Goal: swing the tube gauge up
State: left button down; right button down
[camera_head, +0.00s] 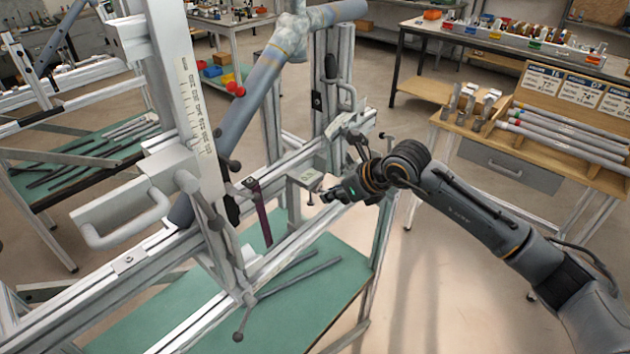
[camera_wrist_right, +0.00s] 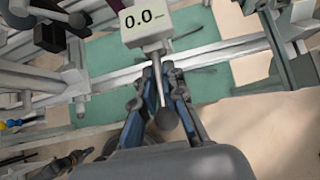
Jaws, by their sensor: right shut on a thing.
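The tube gauge (camera_head: 306,179) is a pale grey box with a small display, on the jig's rail in the middle of the head view. In the right wrist view the gauge (camera_wrist_right: 147,27) reads 0.0, and a grey stem with a dark ball knob (camera_wrist_right: 166,118) runs from it between my fingers. My right gripper (camera_head: 327,196) reaches it from the right; in the wrist view the right gripper (camera_wrist_right: 159,72) has its blue-sided fingers closed around the stem just below the box. The exact contact is partly hidden. My left gripper is not in view.
The aluminium jig frame (camera_head: 180,325) holds a grey-blue tube (camera_head: 262,85) rising beside the gauge. A white column with a scale and handle (camera_head: 124,218) stands left. A green shelf (camera_head: 320,300) lies below. A wooden bench (camera_head: 545,165) stands right; open floor lies before it.

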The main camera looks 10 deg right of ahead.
aim_at(317, 182)
jog(key=shift+w+a+r, duration=0.1)
jog(key=shift+w+r, duration=0.1)
jog(key=shift+r, duration=0.65)
jog(key=shift+w+a+r+p, duration=0.15)
jog(key=shift+r+p, duration=0.1)
jog(key=shift+r, duration=0.25)
jog(key=shift+w+r+p, duration=0.1)
jog(key=shift+r+p, duration=0.15)
jog(key=shift+r, duration=0.35)
jog(key=shift+w+a+r, duration=0.1)
jog(key=shift+w+a+r+p, duration=0.1)
jog(key=shift+w+r+p, duration=0.1)
jog(key=shift+r, duration=0.2)
jog(key=shift+w+a+r+p, duration=0.1)
jog(key=shift+r+p, duration=0.05)
jog(key=shift+r, duration=0.2)
jog(key=shift+w+a+r, duration=0.1)
jog(key=shift+r, duration=0.1)
